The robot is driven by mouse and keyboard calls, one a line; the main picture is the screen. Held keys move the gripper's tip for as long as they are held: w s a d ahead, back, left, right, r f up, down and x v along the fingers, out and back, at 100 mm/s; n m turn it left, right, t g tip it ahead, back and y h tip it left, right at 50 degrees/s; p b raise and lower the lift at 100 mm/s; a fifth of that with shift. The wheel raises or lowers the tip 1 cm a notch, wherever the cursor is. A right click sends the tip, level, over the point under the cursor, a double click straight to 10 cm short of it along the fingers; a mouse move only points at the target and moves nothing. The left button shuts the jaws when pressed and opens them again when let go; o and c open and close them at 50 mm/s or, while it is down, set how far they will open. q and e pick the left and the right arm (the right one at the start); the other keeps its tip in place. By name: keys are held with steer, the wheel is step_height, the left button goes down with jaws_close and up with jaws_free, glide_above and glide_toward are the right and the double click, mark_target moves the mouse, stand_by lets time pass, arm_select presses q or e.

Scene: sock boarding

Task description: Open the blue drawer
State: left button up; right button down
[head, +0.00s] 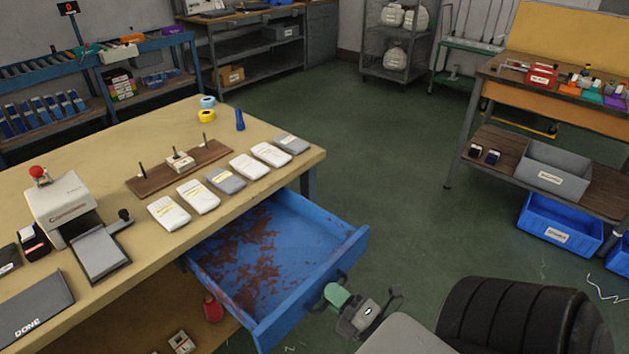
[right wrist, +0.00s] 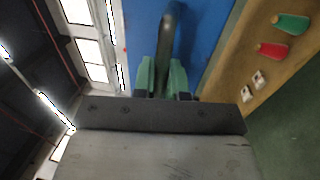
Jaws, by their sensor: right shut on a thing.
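The blue drawer (head: 285,222) hangs far out from under the tan workbench top (head: 95,135). Its inside is blue with brown rust-like patches and looks empty. My right gripper (head: 335,294) is at the drawer's front panel, at the near right of the bench. In the right wrist view, its green fingers (right wrist: 162,78) are closed around a dark curved handle (right wrist: 170,32) on the blue drawer front (right wrist: 205,35). The handle is mostly hidden behind my gripper in the head view. My left gripper does not show.
White and grey packs (head: 198,196) lie in a row along the bench edge above the drawer. A grey press-like machine (head: 62,202) stands at left. A dark ribbed cylinder (head: 520,318) is at lower right. Green floor (head: 400,180) is clear between bench and right-hand shelving.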

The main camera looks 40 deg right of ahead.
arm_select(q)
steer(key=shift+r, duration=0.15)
arm_select(e)
steer(key=shift+s, duration=0.8)
steer(key=c, duration=1.2)
jaws_free()
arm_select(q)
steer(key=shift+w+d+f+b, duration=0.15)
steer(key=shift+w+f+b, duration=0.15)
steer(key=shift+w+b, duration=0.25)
arm_select(e)
steer(key=s+d+f, duration=0.1)
steer(key=s+f, duration=0.1)
steer(key=s, duration=0.8)
steer(key=shift+s, duration=0.25)
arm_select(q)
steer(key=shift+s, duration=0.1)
